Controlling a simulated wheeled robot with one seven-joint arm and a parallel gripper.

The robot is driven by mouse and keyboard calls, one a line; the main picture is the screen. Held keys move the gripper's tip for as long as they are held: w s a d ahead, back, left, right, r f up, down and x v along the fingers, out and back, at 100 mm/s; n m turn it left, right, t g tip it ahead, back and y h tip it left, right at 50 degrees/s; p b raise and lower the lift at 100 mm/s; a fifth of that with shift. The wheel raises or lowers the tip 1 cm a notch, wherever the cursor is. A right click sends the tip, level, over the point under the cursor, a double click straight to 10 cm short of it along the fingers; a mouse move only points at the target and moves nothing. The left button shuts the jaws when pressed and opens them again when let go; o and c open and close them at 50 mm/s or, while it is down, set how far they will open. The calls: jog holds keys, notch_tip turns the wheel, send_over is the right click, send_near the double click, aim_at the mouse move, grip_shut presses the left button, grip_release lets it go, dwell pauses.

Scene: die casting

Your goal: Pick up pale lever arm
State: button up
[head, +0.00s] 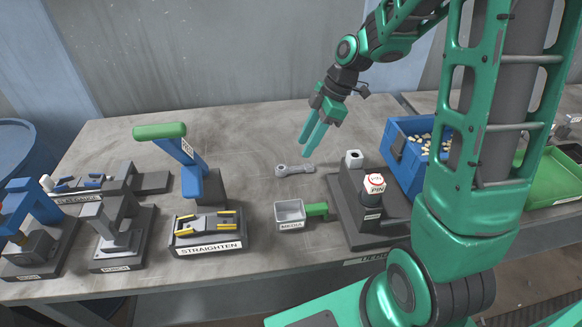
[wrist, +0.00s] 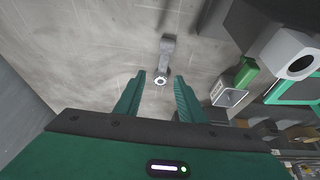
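The pale lever arm (head: 294,169) lies flat on the grey table in the head view, near the middle. It is a light grey bar with a ring at one end. In the wrist view the lever arm (wrist: 165,60) lies ahead of the fingertips, its ring end nearest to me and roughly centred between the fingers. My gripper (head: 312,148) is above the table over the lever arm, pointing down at a tilt. In the wrist view my gripper (wrist: 158,78) is open, with nothing between its fingers.
A grey media scoop (head: 290,213) with a green handle sits in front of the lever arm. The PIN fixture (head: 374,194) and a blue bin (head: 398,150) stand to the right. The STRAIGHTEN press (head: 205,190) stands to the left. The table behind the lever arm is clear.

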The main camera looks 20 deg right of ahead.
aim_at(294, 168)
jog(key=shift+s+x, duration=0.15)
jog(key=shift+x, duration=1.75)
jog(key=shift+s+x, duration=0.1)
jog(key=shift+x, duration=1.85)
jog(key=shift+d, duration=0.1)
grip_shut()
